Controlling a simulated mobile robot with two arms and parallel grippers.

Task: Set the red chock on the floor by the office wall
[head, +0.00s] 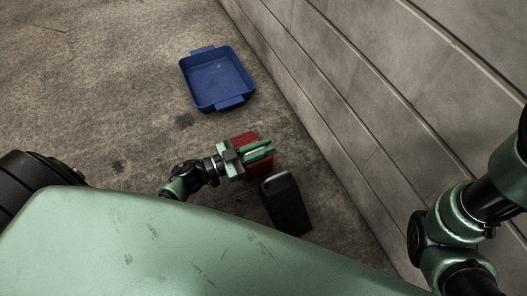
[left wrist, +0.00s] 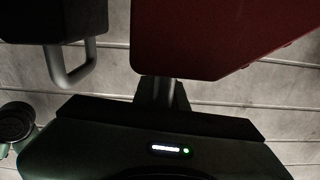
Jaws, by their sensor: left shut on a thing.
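The red chock (head: 248,139) is in the head view, held between the fingers of my left gripper (head: 256,151). The gripper is shut on it, and its fingers cover part of the chock. In the left wrist view the chock (left wrist: 215,35) fills the top right, close above the gripper body. The office wall (head: 380,110) runs along the right of the head view. The floor (head: 120,80) is grey and stained. I cannot tell whether the chock touches the floor. My right gripper is not in view; only part of my right arm shows at the right edge.
A black block with a handle (head: 287,205) stands just below and right of the red chock; it also shows in the left wrist view (left wrist: 60,20). An empty blue tray (head: 187,72) lies farther off near the wall. The floor to the left is clear.

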